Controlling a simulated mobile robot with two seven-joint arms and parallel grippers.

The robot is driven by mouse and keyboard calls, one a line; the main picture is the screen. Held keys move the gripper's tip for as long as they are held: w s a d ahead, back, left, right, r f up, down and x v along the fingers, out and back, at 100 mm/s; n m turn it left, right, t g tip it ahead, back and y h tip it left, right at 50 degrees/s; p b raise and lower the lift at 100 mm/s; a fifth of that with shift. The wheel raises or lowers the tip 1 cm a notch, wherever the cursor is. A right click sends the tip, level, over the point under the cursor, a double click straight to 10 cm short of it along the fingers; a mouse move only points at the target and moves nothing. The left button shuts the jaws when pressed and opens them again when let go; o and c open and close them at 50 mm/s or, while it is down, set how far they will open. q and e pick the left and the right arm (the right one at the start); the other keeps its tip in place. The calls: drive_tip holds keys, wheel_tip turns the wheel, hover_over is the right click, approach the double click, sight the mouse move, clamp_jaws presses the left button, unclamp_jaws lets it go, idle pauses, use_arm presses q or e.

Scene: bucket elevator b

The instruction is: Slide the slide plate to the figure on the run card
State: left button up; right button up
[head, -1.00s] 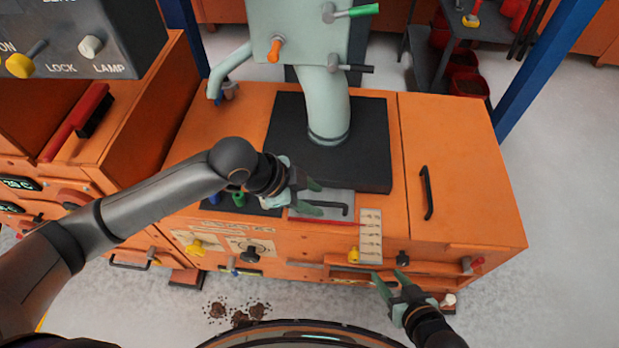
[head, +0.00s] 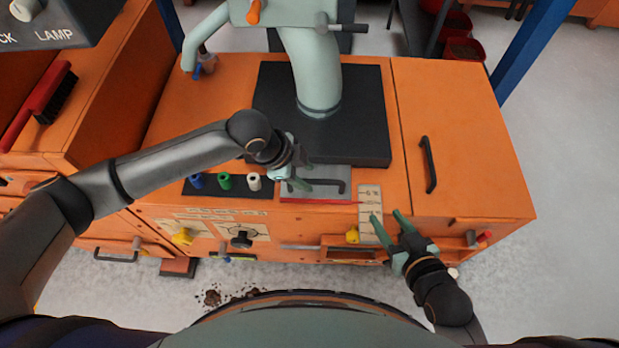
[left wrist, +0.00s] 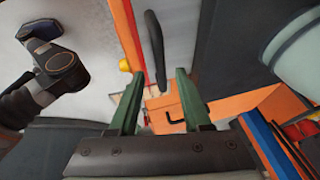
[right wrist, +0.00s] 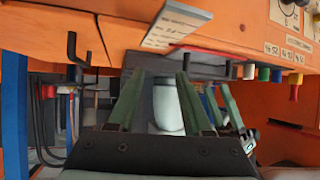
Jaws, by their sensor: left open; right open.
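The grey slide plate (head: 330,173) lies in the top of the orange cabinet near its front edge, with a black bar handle (head: 328,188) on it and a red strip along its front. My left gripper (head: 308,180) is open just over the handle's left part. In the left wrist view the handle (left wrist: 154,50) stands ahead of the open fingers (left wrist: 155,95), not gripped. A pale card (head: 370,205) with printed lines, too small to read, sits right of the plate. It also shows in the right wrist view (right wrist: 172,25). My right gripper (head: 388,217) is open and empty beside its lower end.
A black base block (head: 350,140) with a pale green pipe (head: 315,80) stands behind the plate. Blue, green and white pegs (head: 225,182) stand to its left. A black handle (head: 428,165) is on the right lid. Yellow (head: 182,236) and black (head: 241,240) knobs stick out in front.

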use_arm(q)
drive_tip(key=x, duration=0.2)
drive_tip(key=shift+d+f, duration=0.1)
drive_tip(key=shift+f, duration=0.15)
use_arm(e)
drive_tip(key=shift+t, duration=0.9)
drive_tip(key=w+r, duration=0.1)
drive_tip(key=r, duration=0.1)
drive_tip(key=w+r, duration=0.1)
drive_tip(key=r, duration=0.1)
drive_tip(key=shift+w+r, duration=0.15)
drive_tip(key=shift+w, duration=0.05)
use_arm(q)
clamp_jaws()
